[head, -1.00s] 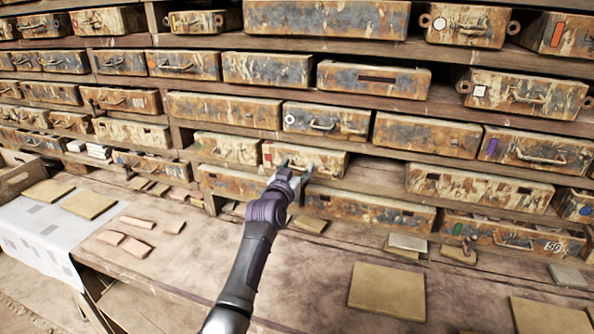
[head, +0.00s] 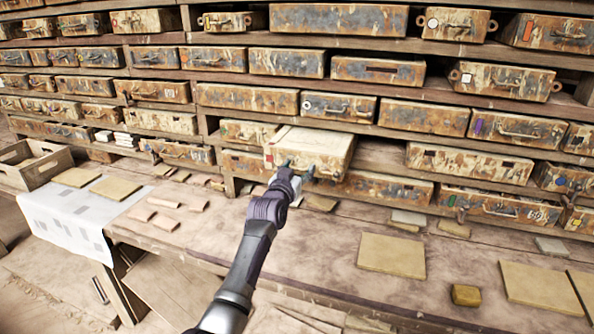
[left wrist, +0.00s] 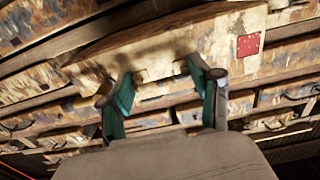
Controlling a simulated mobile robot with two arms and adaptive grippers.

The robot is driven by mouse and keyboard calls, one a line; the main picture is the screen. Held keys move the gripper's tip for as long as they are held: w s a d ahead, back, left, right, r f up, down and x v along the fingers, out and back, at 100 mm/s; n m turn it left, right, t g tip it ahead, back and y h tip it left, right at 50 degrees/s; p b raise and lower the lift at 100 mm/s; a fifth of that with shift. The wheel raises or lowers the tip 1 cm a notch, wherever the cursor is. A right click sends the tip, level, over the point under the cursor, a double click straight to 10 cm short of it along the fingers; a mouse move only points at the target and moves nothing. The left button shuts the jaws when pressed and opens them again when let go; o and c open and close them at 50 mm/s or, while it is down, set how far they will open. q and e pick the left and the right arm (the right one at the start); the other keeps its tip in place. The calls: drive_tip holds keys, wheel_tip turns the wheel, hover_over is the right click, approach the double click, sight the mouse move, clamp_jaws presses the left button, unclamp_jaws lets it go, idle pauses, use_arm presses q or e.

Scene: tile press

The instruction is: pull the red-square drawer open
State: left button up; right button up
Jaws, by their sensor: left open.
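The red-square drawer (head: 318,140) juts out of the lower shelf row in the head view, its pale top showing. Its red square (left wrist: 249,44) is on the worn, rusty front in the left wrist view. My left gripper (head: 298,171) is open at the middle of the drawer front, where the handle was visible earlier. In the left wrist view its two teal fingers (left wrist: 160,82) stand apart just below the drawer front. The fingers cover much of the handle area, and I cannot tell whether they touch it. My right gripper is not in view.
Shelves of similar rusty drawers (head: 425,117) fill the back. The workbench below holds flat tan tiles (head: 391,256), small clay pieces (head: 163,222) and a white cloth (head: 70,217). A wooden crate (head: 35,170) stands at the left.

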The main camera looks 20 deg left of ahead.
use_arm(q)
drive_tip(key=shift+o, duration=1.3)
drive_tip(key=shift+w, duration=0.2)
drive_tip(key=s, duration=1.1)
drive_tip(key=shift+s+a, duration=0.2)
drive_tip(key=shift+s, duration=0.2)
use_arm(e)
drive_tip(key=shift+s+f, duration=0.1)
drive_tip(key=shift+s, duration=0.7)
use_arm(q)
drive_tip(key=shift+f, duration=0.15)
